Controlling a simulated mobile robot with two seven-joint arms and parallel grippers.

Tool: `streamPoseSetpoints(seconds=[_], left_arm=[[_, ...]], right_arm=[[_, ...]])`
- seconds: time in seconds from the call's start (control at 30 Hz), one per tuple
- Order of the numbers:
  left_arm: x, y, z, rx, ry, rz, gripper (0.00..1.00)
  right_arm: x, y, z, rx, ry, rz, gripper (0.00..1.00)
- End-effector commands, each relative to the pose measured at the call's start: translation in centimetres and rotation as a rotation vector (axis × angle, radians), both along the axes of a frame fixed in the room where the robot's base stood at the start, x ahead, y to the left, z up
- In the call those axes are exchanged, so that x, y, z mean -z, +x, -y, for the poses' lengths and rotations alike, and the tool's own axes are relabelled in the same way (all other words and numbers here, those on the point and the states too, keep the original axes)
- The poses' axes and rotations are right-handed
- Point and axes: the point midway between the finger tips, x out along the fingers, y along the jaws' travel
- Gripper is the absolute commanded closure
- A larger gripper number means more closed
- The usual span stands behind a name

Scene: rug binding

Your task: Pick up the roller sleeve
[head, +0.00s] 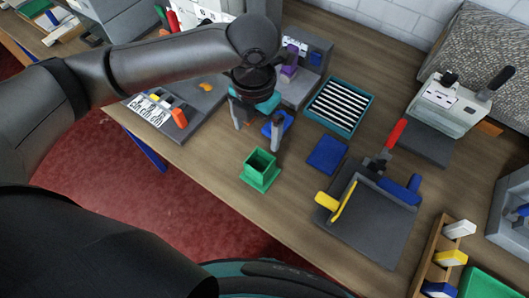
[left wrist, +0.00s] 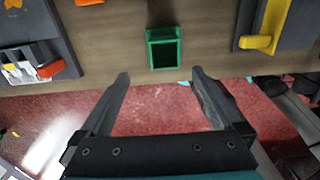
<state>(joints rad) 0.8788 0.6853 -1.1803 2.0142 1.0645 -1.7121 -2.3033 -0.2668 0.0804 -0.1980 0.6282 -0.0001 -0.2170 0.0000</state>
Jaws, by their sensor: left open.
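I cannot tell for certain which piece is the roller sleeve. My left gripper (head: 257,138) is open and hangs above the table near its front edge. It also shows in the left wrist view (left wrist: 160,74), with nothing between its fingers. A blue piece (head: 283,121) is partly hidden behind one finger in the head view. A green square, open-topped holder (head: 261,166) stands on the table just in front of the gripper. It shows beyond the fingertips in the left wrist view (left wrist: 163,48), and its inside looks dark and empty. My right gripper is not in view.
A dark board (head: 370,225) with yellow and blue parts and a red handle lies right of the green holder. A flat blue pad (head: 327,154) and a teal slatted tray (head: 339,106) lie behind. A grey board (head: 178,118) with a red-orange block is at left.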

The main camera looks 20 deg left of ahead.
Motion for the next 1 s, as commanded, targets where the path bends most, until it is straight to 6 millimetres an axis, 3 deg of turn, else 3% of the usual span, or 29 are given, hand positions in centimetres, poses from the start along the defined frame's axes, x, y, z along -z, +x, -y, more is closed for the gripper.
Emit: streamPoseSetpoints(seconds=[0.3,0.5,0.7,1.0], left_arm=[[6.3,-0.2,0.0,-0.001,0.001,-0.005,0.00],[9.2,-0.1,0.1,0.000,0.000,-0.002,0.00],[10.4,-0.2,0.2,0.000,-0.001,-0.001,0.00],[14.5,-0.4,0.7,-0.001,-0.001,0.000,0.00]], right_arm=[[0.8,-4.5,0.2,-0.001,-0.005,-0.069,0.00],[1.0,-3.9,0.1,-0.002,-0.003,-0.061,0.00],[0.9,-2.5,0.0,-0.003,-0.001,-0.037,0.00],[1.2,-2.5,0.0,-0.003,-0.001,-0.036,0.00]])
